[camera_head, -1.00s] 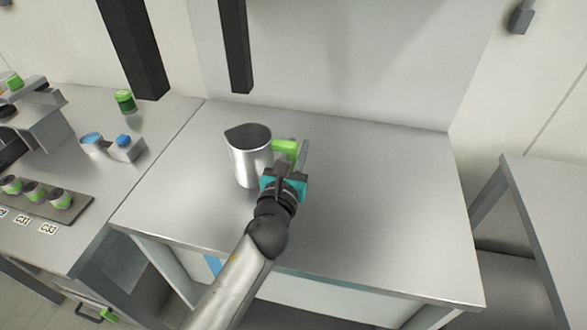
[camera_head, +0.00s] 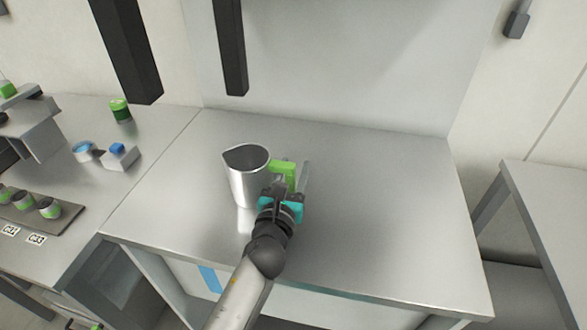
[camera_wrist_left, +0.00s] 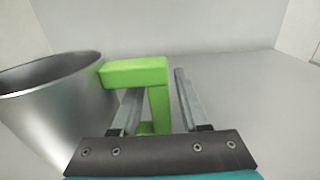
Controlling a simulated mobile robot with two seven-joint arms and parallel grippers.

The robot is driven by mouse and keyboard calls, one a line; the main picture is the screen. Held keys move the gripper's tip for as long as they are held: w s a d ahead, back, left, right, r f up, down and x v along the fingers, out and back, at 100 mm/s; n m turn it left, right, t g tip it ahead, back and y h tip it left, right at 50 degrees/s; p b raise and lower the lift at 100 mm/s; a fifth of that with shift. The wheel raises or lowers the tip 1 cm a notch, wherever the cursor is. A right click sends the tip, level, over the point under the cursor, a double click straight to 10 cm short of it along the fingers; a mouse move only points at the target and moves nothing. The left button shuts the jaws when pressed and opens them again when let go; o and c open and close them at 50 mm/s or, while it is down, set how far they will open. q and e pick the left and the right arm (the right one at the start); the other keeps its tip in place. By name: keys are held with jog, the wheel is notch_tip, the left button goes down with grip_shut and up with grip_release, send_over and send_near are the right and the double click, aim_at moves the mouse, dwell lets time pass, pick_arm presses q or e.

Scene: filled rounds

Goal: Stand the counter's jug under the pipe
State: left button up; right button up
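The silver jug (camera_head: 244,182) with a green handle (camera_head: 283,171) is upright at the counter (camera_head: 370,215), left of its middle. It also shows at the left of the left wrist view (camera_wrist_left: 55,105). My left gripper (camera_head: 287,185) is at the handle, open, with one finger on each side of the handle's upright bar; a strip of counter shows between bar and right finger. The gripper hides part of the jug's lower right side. Two dark vertical bars hang behind; the nearer-to-jug one (camera_head: 231,50) ends above the counter's back. I cannot tell whether either is the pipe. My right gripper is out of view.
A left-hand bench (camera_head: 165,125) holds a green-capped jar (camera_head: 120,110), a blue-topped device (camera_head: 119,157) and a rack of several green-banded cups (camera_head: 48,207). The counter right of the gripper is clear. Another table (camera_head: 560,210) stands at the right.

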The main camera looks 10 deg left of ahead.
pick_arm(q)
jog(key=shift+o, duration=0.4)
jog(key=shift+r, duration=0.2)
jog(key=s, duration=1)
jog(key=shift+s+a+f, duration=0.1)
jog(key=shift+a+f, duration=0.05)
jog(key=shift+s+b, duration=0.3)
jog(key=shift+s, duration=0.6)
dwell(0.4)
